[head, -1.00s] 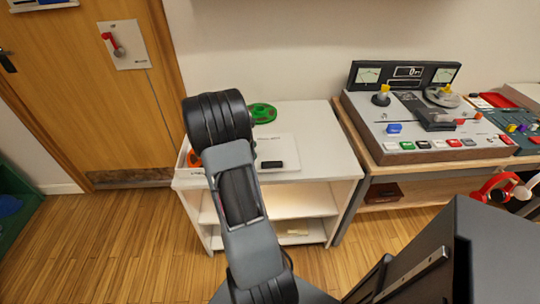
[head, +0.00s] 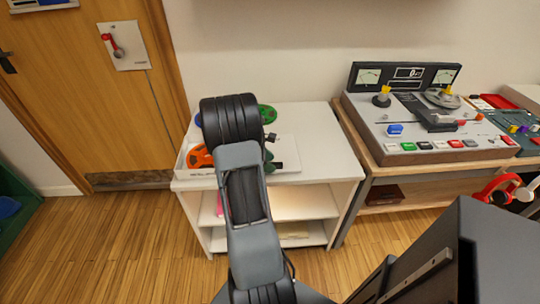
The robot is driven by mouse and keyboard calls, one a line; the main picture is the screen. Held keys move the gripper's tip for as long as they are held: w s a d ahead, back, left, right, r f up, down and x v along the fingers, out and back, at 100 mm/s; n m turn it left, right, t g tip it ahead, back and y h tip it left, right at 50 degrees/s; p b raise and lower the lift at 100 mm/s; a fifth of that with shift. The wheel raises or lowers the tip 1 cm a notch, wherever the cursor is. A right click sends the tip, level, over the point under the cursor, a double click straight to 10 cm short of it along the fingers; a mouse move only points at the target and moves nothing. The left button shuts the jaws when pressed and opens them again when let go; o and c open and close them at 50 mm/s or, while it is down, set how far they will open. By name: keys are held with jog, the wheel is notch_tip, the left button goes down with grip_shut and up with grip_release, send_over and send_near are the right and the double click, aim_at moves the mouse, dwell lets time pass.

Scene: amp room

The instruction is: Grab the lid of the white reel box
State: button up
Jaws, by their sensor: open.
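The white reel box (head: 183,163) sits on the left of the white shelf unit's top. An orange reel (head: 200,157) shows in its open left part. A flat white panel (head: 287,147) lies to the right of my arm. It looks like the lid, with a dark piece (head: 276,165) on it that may be its handle. My raised arm covers the middle of the box and the panel's left part. My gripper is hidden behind the arm, so its distance from the lid cannot be seen.
A green reel (head: 267,114) lies at the back of the shelf top (head: 325,150). The shelf top's right side is clear. A tape console (head: 430,125) stands on a wooden desk to the right. Red headphones (head: 493,187) hang at the right. A dark case edge (head: 480,250) fills the lower right.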

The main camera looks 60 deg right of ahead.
jog(key=shift+c, duration=0.5)
grip_shut()
jog(key=shift+r, duration=0.1)
